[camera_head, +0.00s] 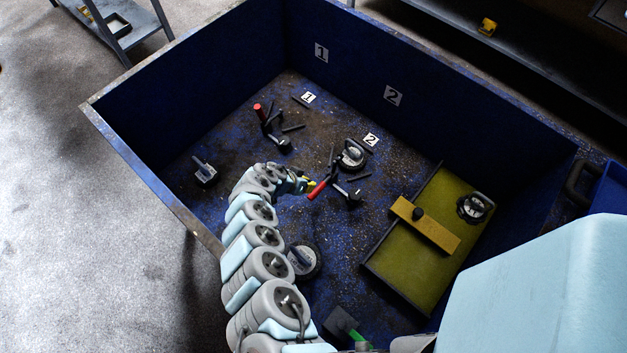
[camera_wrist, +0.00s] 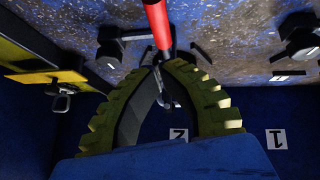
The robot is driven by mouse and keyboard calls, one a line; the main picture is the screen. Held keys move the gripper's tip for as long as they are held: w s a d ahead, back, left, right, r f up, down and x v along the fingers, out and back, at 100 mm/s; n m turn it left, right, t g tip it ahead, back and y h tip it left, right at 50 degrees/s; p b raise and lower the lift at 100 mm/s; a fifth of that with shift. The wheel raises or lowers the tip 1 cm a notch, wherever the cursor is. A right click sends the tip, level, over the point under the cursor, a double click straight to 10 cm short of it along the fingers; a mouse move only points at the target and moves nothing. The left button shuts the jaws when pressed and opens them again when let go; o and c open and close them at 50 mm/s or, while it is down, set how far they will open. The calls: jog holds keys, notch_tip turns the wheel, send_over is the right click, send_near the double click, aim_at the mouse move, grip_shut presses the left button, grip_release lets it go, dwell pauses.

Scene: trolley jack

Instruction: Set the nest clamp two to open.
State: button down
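Nest clamp two (camera_head: 331,176) stands on the floor of a blue bin, near the floor label "2" (camera_head: 371,139). Its red handle (camera_head: 314,191) slants toward the lower left in the head view. My gripper (camera_head: 308,184) is right at the handle. In the wrist view the red handle (camera_wrist: 158,22) runs from the top edge down to my ribbed yellow-green fingertips (camera_wrist: 163,64). The tips are close together, with a dark lever part showing between them. I cannot tell whether they press on it. The clamp's jaw is partly hidden.
Clamp one (camera_head: 270,126), with a red handle, stands to the upper left by its label (camera_head: 308,97). A round gauge-like part (camera_head: 351,155) sits near clamp two. A green tray (camera_head: 405,283) with a yellow bar (camera_head: 425,226) lies to the right.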

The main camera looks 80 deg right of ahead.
jog(key=a+p+v, duration=0.1)
jog(key=v, duration=0.5)
jog(key=shift+w+f+p, duration=0.15)
jog(key=shift+w+p, duration=0.15)
jog(key=shift+w, duration=0.2)
